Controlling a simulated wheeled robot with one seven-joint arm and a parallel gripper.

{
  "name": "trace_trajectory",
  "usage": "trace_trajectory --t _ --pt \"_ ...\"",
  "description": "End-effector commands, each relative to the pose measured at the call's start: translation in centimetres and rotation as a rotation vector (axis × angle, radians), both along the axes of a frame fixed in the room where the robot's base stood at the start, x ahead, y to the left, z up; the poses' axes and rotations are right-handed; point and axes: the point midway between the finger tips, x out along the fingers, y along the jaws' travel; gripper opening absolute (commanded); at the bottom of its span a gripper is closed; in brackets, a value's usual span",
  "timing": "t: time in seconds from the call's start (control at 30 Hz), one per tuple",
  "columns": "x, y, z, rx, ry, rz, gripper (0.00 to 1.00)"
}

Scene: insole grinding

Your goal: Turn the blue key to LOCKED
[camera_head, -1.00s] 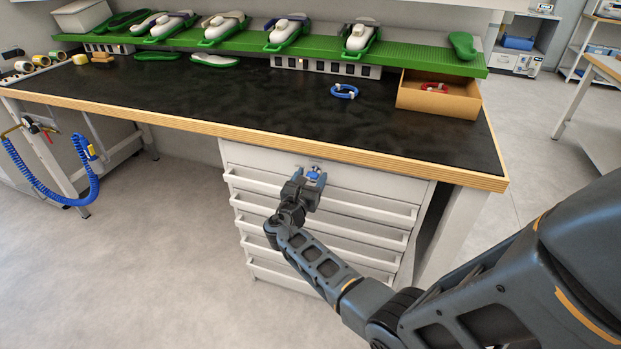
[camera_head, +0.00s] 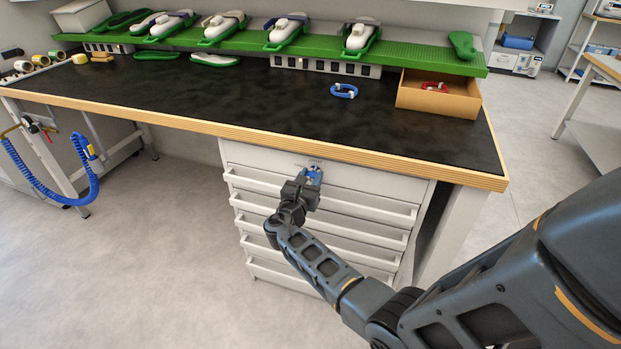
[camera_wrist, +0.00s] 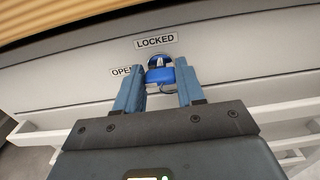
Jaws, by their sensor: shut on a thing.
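The blue key (camera_wrist: 160,75) sits in a lock on the front of the white drawer cabinet (camera_head: 258,160), just under the bench top. In the wrist view the LOCKED label (camera_wrist: 156,42) is above the key and the OPEN label (camera_wrist: 121,71) is to its left, partly covered by a finger. My gripper (camera_wrist: 158,86) is shut on the key, with one blue finger on each side of it. In the head view my gripper (camera_head: 312,177) is at the top drawer and mostly hides the key. The key's exact angle is hard to tell.
The wooden bench edge (camera_head: 250,133) runs close above the lock. White drawer handles (camera_head: 370,212) stick out below my gripper. A cardboard box (camera_head: 437,95) and a blue ring-shaped item (camera_head: 344,91) are on the black bench top. The floor to the left is free.

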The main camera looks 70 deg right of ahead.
Motion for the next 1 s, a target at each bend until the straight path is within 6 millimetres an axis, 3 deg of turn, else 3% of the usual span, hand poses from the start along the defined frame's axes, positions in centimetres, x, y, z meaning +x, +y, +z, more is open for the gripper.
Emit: trace_trajectory --t 0.37,1.0 --pt "-0.07 0.04 -0.38 0.013 -0.178 0.0 0.08" --pt "-0.29 0.03 -0.7 0.06 -0.776 0.001 0.08"
